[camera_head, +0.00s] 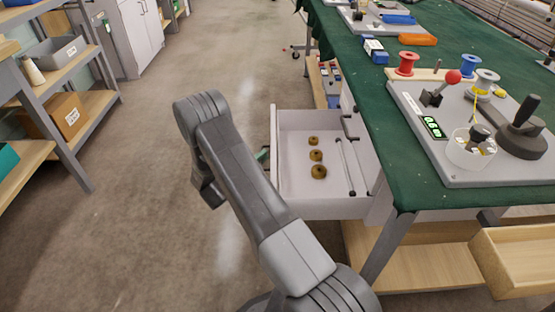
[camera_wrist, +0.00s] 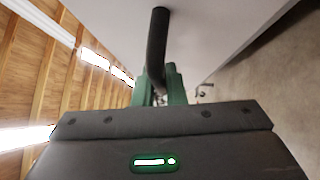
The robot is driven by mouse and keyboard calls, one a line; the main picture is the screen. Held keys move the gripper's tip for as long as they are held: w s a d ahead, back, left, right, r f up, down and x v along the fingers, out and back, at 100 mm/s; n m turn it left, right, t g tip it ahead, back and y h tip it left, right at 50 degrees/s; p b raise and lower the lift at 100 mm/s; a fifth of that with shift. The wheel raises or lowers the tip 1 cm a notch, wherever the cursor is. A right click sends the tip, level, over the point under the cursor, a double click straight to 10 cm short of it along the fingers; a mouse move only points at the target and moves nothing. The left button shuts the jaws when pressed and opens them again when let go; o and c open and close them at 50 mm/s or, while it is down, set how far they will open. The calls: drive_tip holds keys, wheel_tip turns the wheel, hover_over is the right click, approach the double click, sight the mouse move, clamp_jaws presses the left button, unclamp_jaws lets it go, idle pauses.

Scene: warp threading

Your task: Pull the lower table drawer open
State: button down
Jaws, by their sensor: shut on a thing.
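A pale drawer (camera_head: 322,209) under the green-covered table stands pulled out, with its inside in view. Three brass-coloured rings (camera_head: 316,155) and thin rods (camera_head: 346,168) lie inside. In the wrist view, the pale drawer front (camera_wrist: 212,35) carries a dark bar handle (camera_wrist: 157,45). The green fingers of my gripper (camera_wrist: 160,90) are shut on this handle. In the head view, only a green bit of my gripper (camera_head: 263,154) shows beside the drawer front; my arm hides the rest.
The table (camera_head: 385,130) stands on the right, with a grey control board (camera_head: 450,175) and spools on top. A wooden tray (camera_head: 515,262) is at the lower right. Shelves (camera_head: 60,75) stand at the left. The floor (camera_head: 150,190) between is clear.

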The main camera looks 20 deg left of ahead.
drive_tip(key=shift+s+a, duration=0.25)
drive_tip(key=shift+a, duration=0.35)
drive_tip(key=shift+s+a, duration=0.25)
drive_tip(key=shift+a, duration=0.35)
drive_tip(key=c, duration=1.5)
unclamp_jaws()
drive_tip(key=p+v, duration=0.2)
drive_tip(key=v, duration=1.1)
drive_tip(key=shift+s, duration=0.35)
drive_tip(key=shift+a, duration=0.15)
